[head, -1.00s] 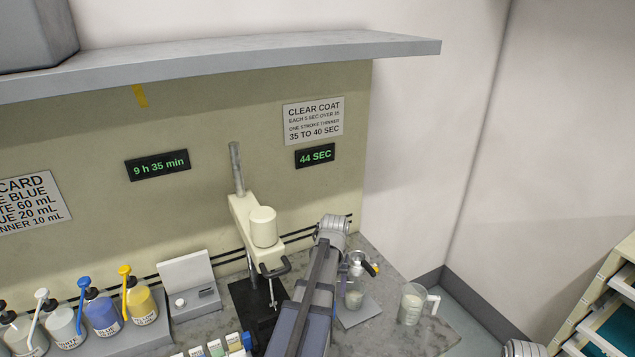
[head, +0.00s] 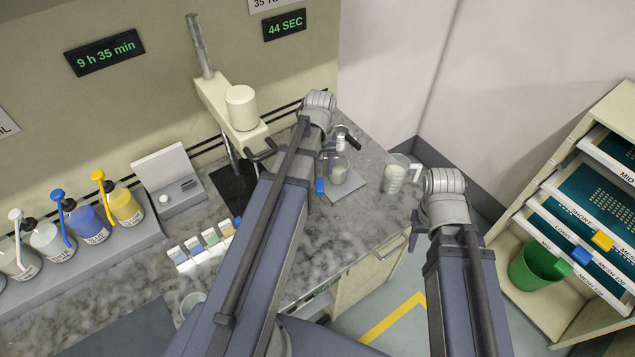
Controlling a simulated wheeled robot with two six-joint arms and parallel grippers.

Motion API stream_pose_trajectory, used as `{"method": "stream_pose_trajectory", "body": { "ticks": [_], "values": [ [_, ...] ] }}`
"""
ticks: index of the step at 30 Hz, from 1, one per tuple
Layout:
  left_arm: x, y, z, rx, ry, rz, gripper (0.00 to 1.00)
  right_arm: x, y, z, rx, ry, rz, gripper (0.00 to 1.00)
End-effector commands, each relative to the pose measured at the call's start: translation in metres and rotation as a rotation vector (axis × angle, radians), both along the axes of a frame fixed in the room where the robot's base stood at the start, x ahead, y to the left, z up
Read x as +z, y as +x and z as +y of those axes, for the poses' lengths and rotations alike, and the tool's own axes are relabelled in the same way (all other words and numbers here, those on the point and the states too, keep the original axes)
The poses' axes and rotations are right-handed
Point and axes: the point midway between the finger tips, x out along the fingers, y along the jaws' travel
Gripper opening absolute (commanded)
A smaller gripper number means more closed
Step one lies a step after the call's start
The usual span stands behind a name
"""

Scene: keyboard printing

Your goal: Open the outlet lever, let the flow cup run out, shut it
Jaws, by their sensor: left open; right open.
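The flow cup (head: 340,142) is on its stand at the right end of the counter, partly hidden behind my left wrist. A black lever or handle (head: 351,138) sticks out on its right; its exact position is hard to tell. A glass beaker (head: 338,174) with pale liquid stands below the cup on a grey plate (head: 352,189). My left gripper (head: 319,106) is beside the cup, its fingers mostly hidden by the wrist.
A jug (head: 395,177) with pale liquid stands right of the beaker. A mixer (head: 241,108), a scale (head: 176,191) and pump bottles (head: 88,222) are left. A drawer rack (head: 563,190) and green bin (head: 536,265) are far right. The timer (head: 285,25) reads 44 SEC.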

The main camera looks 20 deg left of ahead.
Motion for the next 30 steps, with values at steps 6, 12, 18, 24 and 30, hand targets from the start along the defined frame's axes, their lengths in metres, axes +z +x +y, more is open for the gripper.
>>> {"method": "stream_pose_trajectory", "body": {
  "ticks": [6,12,18,24,30],
  "values": [
    [-0.03,0.0,0.0,0.0,0.0,0.0,0.6,-0.03,0.0,0.0,-0.002,0.0,-0.001,0.5],
    [-0.056,0.0,0.0,0.0,0.0,0.0,0.6,-0.056,0.001,0.0,-0.002,0.001,-0.002,0.5],
    [-0.069,0.0,0.0,0.0,0.0,0.0,0.6,-0.069,0.0,0.0,0.002,0.0,-0.002,0.5],
    [-0.069,0.0,0.0,0.0,0.0,0.0,0.6,-0.069,0.001,0.0,0.003,0.0,-0.002,0.5],
    [-0.069,0.0,0.0,0.0,0.0,0.0,0.49,-0.069,0.001,0.0,0.003,0.0,-0.002,0.5]
  ]
}}
